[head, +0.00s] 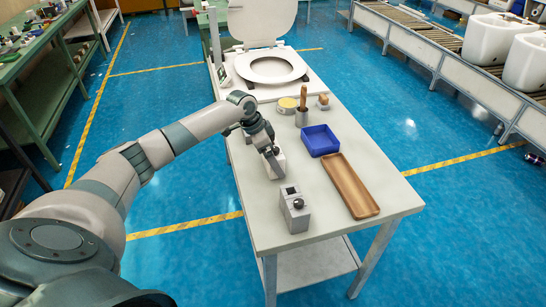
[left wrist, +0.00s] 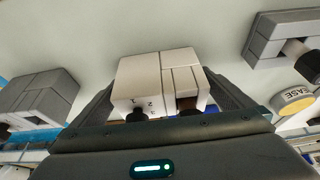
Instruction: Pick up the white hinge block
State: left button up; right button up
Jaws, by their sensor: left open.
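The white hinge block (head: 274,165) stands on the light table, partly hidden under my left gripper (head: 270,150) in the head view. In the left wrist view, the white hinge block (left wrist: 150,78) lies between the two dark fingers of the left gripper (left wrist: 168,92). The fingers are open, one on each side of it. Number marks and a dark knob show on its near face. I cannot tell whether either finger touches it. My right gripper is not in view.
A grey block (head: 295,212) stands nearer the table's front. A blue tray (head: 320,140), a wooden tray (head: 350,186), a yellow-topped tin (head: 287,106) and a wooden-handled tool (head: 303,98) sit nearby. A toilet seat (head: 270,66) is at the table's far end.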

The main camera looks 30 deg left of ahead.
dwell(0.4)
pick_arm(q)
jog(key=c, duration=1.1)
jog(key=shift+r, duration=0.15)
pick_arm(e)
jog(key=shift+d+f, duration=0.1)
pick_arm(q)
jog(key=shift+r+b, duration=0.4)
jog(key=shift+r, duration=0.1)
notch_tip(320, 180, up, 3)
jog(key=shift+f+b, duration=0.1)
jog(key=shift+b, duration=0.5)
jog(key=s+d+r+b, duration=0.1)
jog(key=s+d+r, duration=0.1)
jog(key=d, duration=0.1)
jog(key=s+d+r, duration=0.2)
jog(key=d, duration=0.1)
jog(key=s+d+r+b, duration=0.1)
jog(key=s+d+r, duration=0.1)
jog(key=d+r, duration=0.1)
jog(key=shift+s+d+b, duration=0.2)
jog(key=shift+d+b, duration=0.1)
jog(key=shift+d, duration=0.05)
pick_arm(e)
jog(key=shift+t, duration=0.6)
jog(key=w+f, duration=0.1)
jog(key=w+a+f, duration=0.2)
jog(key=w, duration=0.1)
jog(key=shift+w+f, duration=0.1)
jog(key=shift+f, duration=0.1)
